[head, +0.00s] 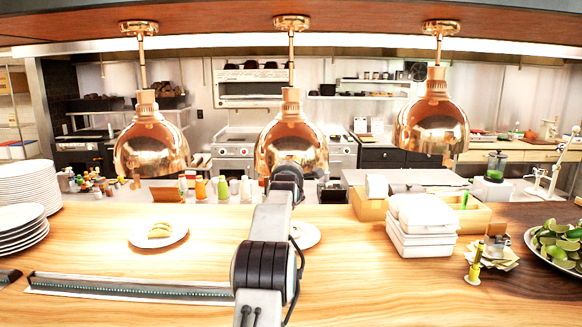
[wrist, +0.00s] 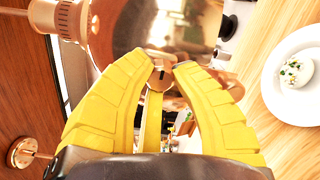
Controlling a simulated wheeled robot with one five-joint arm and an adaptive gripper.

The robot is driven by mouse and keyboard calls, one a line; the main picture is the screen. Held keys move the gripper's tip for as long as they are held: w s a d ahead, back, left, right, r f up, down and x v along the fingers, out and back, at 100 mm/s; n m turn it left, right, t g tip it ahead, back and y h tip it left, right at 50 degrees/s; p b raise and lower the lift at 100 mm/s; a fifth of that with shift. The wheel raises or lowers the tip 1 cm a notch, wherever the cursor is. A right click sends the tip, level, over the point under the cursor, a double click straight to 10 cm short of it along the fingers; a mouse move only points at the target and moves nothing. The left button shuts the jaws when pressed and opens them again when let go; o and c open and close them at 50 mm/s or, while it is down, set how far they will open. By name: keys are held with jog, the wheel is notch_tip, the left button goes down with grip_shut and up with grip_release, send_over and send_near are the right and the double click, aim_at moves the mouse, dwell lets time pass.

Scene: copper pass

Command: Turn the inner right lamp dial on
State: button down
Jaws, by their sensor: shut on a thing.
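Three copper heat lamps hang in a row in the head view: left (head: 150,148), middle (head: 290,138) and right (head: 432,118). My arm reaches up to the lower part of the middle lamp, and my wrist hides the gripper there. In the wrist view my gripper (wrist: 165,70) has its two yellow fingers closed together on a small round metal lamp dial (wrist: 157,82) in front of the shiny copper shade (wrist: 125,22). A dark mark shows on the dial. The fingertips cover its sides, and I cannot tell its setting.
A wooden counter (head: 350,280) lies below. A plate with food (head: 158,232) stands left, and another plate (wrist: 300,85) lies under the lamp. White containers (head: 422,228), plate stacks (head: 25,190) and a bowl of limes (head: 558,240) stand around. The space between lamps is open.

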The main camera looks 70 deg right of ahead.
jog(key=shift+f+n+b, duration=0.1)
jog(key=shift+n+b, duration=0.2)
jog(key=shift+b, duration=0.05)
jog(key=shift+n+b, duration=0.35)
jog(key=shift+n, duration=0.15)
jog(key=c, duration=1)
grip_release()
jog(key=shift+a, duration=0.1)
jog(key=shift+v, duration=5.85)
